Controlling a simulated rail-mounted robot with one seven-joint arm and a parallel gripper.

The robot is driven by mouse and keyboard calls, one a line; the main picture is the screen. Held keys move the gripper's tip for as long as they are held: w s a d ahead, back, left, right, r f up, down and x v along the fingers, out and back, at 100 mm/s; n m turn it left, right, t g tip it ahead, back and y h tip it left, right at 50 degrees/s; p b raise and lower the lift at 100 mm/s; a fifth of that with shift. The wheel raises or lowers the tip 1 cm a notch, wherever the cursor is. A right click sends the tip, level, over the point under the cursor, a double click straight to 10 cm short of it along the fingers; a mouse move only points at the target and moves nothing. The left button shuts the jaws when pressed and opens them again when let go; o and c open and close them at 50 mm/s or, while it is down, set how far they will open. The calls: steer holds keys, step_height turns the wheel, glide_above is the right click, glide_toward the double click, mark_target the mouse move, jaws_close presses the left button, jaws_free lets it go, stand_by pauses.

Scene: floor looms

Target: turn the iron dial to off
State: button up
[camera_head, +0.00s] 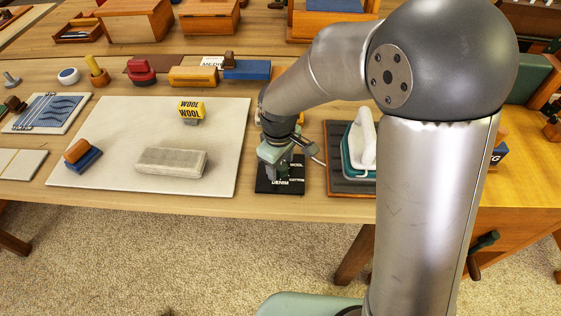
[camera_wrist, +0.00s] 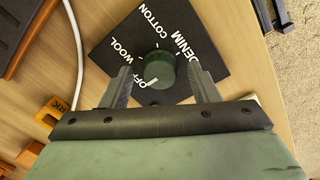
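The iron dial (camera_wrist: 157,69) is a round dark green knob on a black square plate (camera_wrist: 205,40) lettered OFF, WOOL, COTTON and DENIM in white. In the head view the plate (camera_head: 279,186) lies at the table's front edge, and my gripper hides the knob. My gripper (camera_wrist: 158,70) is open, pointing down, with one finger on each side of the knob. Gaps show between the fingers and the knob.
A white and teal iron (camera_head: 362,150) stands on a dark pad just right of the plate. A pale board (camera_head: 215,160) with a grey block (camera_head: 171,162) and a yellow WOOL sign (camera_head: 191,109) lies left. A white cord (camera_wrist: 76,50) runs beside the plate.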

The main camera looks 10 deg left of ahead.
mark_target(279, 168)
step_height(279, 168, up, 17)
steer(key=p, duration=0.1)
steer(key=shift+s+a+r, duration=0.2)
steer(key=shift+s, duration=0.15)
stand_by(0.4)
steer(key=s+d+f+m+p, duration=0.1)
steer(key=s+d+m+p, duration=0.1)
steer(key=s+d+m, duration=0.4)
steer(key=s+d+f+m+p, duration=0.2)
steer(key=s+d+m, duration=0.3)
steer(key=s+d, duration=0.4)
steer(key=d, duration=0.4)
steer(key=shift+s+d+f+m, duration=0.3)
steer(key=shift+d+m, duration=0.1)
